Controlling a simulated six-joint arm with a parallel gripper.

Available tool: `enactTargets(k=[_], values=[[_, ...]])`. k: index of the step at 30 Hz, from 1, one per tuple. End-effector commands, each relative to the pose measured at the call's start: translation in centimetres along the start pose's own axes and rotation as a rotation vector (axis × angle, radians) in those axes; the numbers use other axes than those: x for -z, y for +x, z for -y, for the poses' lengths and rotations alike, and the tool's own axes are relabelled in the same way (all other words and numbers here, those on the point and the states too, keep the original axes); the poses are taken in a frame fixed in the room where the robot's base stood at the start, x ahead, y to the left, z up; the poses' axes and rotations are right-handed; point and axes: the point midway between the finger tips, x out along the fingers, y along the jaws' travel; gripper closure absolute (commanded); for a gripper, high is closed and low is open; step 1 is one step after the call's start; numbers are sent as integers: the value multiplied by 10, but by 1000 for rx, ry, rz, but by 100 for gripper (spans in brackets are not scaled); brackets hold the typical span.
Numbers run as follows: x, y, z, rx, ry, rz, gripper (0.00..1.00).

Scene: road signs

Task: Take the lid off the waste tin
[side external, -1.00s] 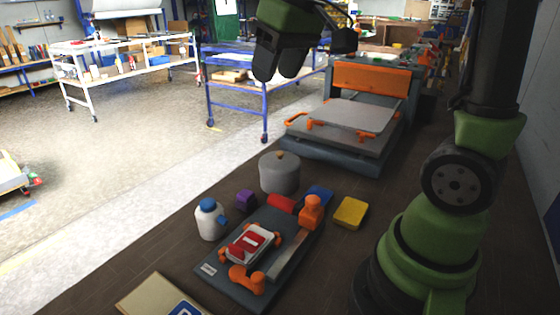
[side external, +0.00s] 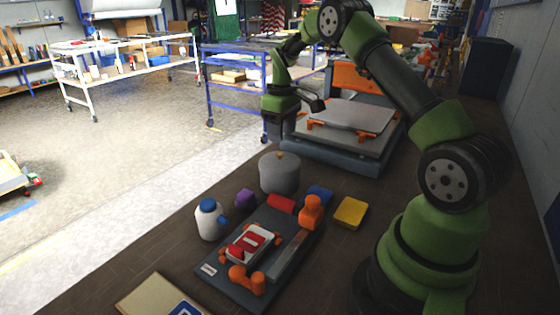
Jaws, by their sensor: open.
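My gripper (side external: 276,136) is above and slightly behind the tin, pointing down, apart from the knob. It is open and empty. The fingers are dark and seen from the side, so the gap between them is hard to make out.
A white bottle with a blue cap (side external: 210,220) stands left of the tin. A purple cube (side external: 245,199), red block (side external: 281,204), blue block (side external: 319,195) and yellow block (side external: 350,213) lie nearby. A grey fixture board (side external: 215,270) is in front; an orange-and-grey machine (side external: 340,150) stands behind.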

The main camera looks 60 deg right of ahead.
Motion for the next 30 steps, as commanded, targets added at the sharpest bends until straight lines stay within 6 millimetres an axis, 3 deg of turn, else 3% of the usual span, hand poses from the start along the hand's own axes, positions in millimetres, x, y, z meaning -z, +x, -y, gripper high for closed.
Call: enactTargets(k=[12,20,23,27,30], values=[[1,51,5,0,1,1,50],[2,54,5,-2,2,-2,50],[2,54,5,-2,2,-2,68],[2,54,5,-2,2,-2,100],[2,54,5,-3,2,-2,100]])
